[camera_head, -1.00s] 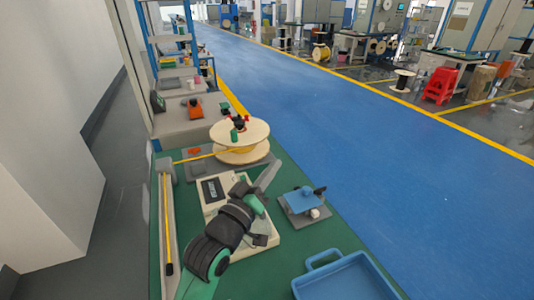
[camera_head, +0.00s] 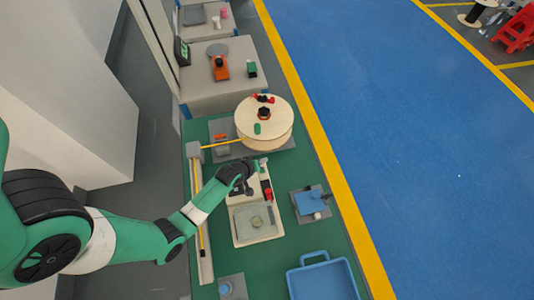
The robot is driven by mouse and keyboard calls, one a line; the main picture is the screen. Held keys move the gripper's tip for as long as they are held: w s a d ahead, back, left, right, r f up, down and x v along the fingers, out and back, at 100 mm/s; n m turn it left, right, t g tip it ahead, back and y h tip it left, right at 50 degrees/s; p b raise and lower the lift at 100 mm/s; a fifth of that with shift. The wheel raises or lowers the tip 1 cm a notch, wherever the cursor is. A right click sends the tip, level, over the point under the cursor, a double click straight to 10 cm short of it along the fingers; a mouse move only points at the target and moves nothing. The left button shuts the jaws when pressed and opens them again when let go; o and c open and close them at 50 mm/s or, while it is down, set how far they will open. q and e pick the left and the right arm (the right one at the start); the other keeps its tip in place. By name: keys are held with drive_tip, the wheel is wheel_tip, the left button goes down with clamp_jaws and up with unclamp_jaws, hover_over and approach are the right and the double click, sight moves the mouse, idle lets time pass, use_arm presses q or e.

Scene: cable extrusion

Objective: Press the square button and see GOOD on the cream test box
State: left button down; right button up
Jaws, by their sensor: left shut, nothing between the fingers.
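The cream test box (camera_head: 235,230) lies on the green bench top, with a grey square plate holding a round disc on its near part. My left gripper (camera_head: 258,168) reaches over the far end of the box, shut and empty. The gripper and its wrist cover that far end, so the display and any square button there cannot be read. I cannot tell whether the fingertips touch the box. A red part (camera_head: 267,190) shows on the box beside the gripper. My right gripper is not in view.
A cable spool (camera_head: 278,112) stands behind the box, with yellow cable running left to a long grey channel (camera_head: 207,268). A blue-topped fixture (camera_head: 309,203) is on the right. A blue tray (camera_head: 322,281) sits at the front right. Green bench is bare between box and tray.

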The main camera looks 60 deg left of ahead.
use_arm(q)
drive_tip(key=shift+s+a+r, duration=0.15)
drive_tip(key=shift+r, duration=0.2)
drive_tip(key=shift+s+a+r, duration=0.15)
drive_tip(key=shift+r, duration=0.2)
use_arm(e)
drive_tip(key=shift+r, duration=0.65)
use_arm(q)
drive_tip(key=b, duration=0.7)
hover_over(261, 172)
wheel_tip(261, 172, down, 8)
drive_tip(key=shift+r, duration=0.1)
drive_tip(key=shift+f+b, duration=0.5)
drive_tip(key=shift+b, duration=0.05)
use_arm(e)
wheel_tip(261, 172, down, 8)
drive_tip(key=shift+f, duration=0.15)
use_arm(q)
drive_tip(key=shift+f+b, duration=0.3)
drive_tip(key=shift+f, duration=0.1)
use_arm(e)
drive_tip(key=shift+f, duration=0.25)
